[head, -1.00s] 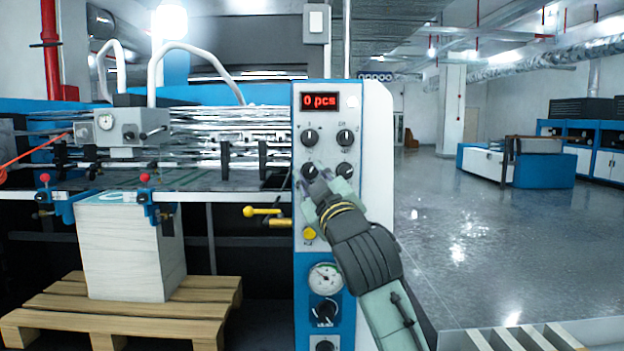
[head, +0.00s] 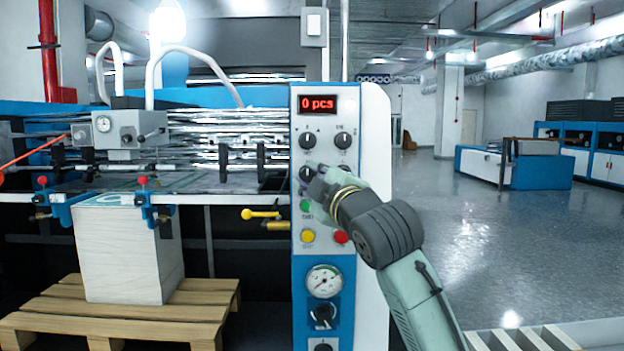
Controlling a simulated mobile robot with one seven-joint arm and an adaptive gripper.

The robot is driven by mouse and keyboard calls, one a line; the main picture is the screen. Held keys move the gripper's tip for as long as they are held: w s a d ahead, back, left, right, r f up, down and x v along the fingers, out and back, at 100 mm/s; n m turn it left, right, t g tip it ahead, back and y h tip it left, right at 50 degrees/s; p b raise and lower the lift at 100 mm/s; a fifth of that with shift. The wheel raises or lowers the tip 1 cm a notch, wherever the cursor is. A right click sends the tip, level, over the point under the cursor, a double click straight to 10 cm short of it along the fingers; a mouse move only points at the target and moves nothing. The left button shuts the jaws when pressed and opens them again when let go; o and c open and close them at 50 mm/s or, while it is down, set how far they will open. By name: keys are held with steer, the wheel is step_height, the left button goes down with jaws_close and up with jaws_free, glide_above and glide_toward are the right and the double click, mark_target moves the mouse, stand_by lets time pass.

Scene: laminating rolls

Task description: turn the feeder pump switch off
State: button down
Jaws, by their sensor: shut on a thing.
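The control panel (head: 325,190) of the machine carries several black rotary knobs below a red "0 pcs" display. My gripper (head: 311,174) is at the lower left knob (head: 305,172) of the two rows and is shut on it. The fingers cover part of this knob, so the way its pointer faces is not clear. The upper left knob (head: 307,140) and upper right knob (head: 344,140) are clear of my gripper. The lower right knob is partly hidden behind my gripper. The labels are too small to tell which knob is the feeder pump switch.
Below my gripper are a green button (head: 306,206), a yellow button (head: 307,236) and a red button (head: 341,237), then a gauge (head: 324,281) and a large black knob (head: 322,316). Yellow handles (head: 262,214) stick out left of the panel. Open floor (head: 470,240) lies to the right.

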steer(key=c, duration=1.3)
jaws_free()
steer(key=shift+c, duration=0.2)
steer(key=shift+s, duration=0.1)
steer(key=v, duration=1.1)
steer(key=shift+s+d, duration=0.15)
steer(key=shift+s, duration=0.25)
steer(key=shift+f, duration=0.1)
